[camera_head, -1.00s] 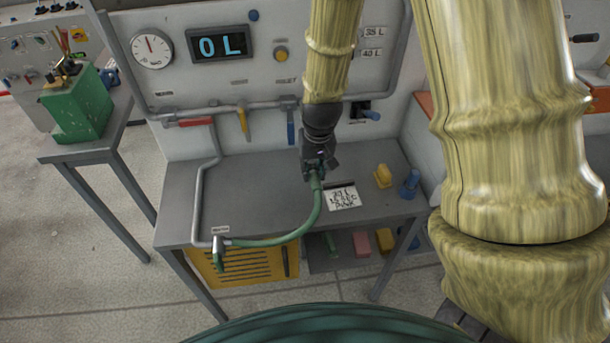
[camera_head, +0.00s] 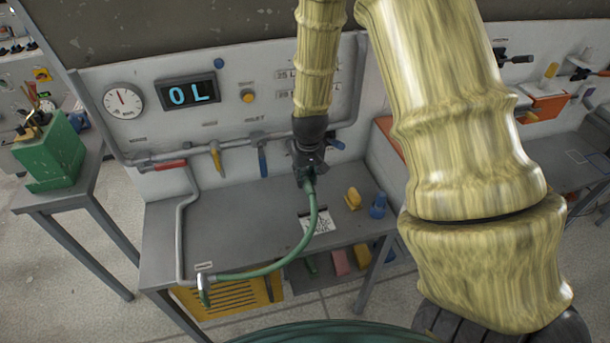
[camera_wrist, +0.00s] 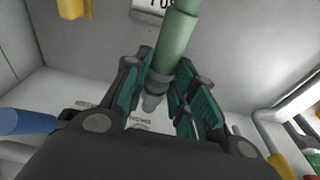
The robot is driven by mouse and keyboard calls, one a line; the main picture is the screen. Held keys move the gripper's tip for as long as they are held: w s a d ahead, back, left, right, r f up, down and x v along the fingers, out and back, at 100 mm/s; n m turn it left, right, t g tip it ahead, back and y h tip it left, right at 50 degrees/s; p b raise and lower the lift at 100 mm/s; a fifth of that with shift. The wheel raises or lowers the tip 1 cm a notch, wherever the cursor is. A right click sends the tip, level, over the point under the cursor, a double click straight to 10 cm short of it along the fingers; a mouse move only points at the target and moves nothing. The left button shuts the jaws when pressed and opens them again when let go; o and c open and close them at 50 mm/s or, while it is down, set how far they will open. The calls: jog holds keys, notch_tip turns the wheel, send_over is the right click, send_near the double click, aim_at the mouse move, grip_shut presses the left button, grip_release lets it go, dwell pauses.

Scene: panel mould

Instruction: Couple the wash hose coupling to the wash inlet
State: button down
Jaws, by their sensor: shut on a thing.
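My gripper (camera_head: 305,178) is shut on the green wash hose coupling (camera_wrist: 172,55), which lies between its two finger pads in the wrist view. The coupling's grey nose (camera_wrist: 152,102) points toward the pale panel. The green hose (camera_head: 300,245) hangs from my gripper in a curve to a fitting (camera_head: 204,285) at the bench's front left corner. My gripper is above the bench, in front of the panel. An "INLET" label (camera_head: 251,136) is on the panel, up and left of my gripper. I cannot make out the inlet's mouth for certain; my arm may hide it.
A grey pipe (camera_head: 230,143) with yellow (camera_head: 216,158) and blue (camera_head: 262,160) handles runs along the panel. A yellow piece (camera_head: 352,198) and a blue piece (camera_head: 378,206) stand on the bench at right. A card (camera_head: 318,222) lies near the front. The bench's left part is clear.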

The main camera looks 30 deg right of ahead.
jog(key=shift+w, duration=0.1)
jog(key=shift+w+d+p, duration=0.1)
jog(key=shift+w+d, duration=0.15)
jog(key=shift+w, duration=0.65)
jog(key=shift+w+d+p, duration=0.1)
jog(key=shift+w+d, duration=0.2)
jog(key=shift+w, duration=0.6)
jog(key=shift+w+d+p, duration=0.1)
jog(key=shift+w+d, duration=0.15)
jog(key=shift+w, duration=0.65)
jog(key=shift+w+d+p, duration=0.2)
jog(key=shift+w+d, duration=0.05)
jog(key=shift+w, duration=0.7)
jog(key=shift+w+d+p, duration=0.15)
jog(key=shift+w+d, duration=0.1)
jog(key=shift+w, duration=0.7)
dwell(0.8)
jog(key=c, duration=1.1)
grip_release()
jog(key=shift+r, duration=0.15)
jog(key=r, duration=0.4)
jog(key=s+r, duration=0.1)
jog(key=r, duration=0.6)
jog(key=shift+s+a+r, duration=0.2)
jog(key=shift+s+r, duration=0.1)
jog(key=shift+s, duration=0.05)
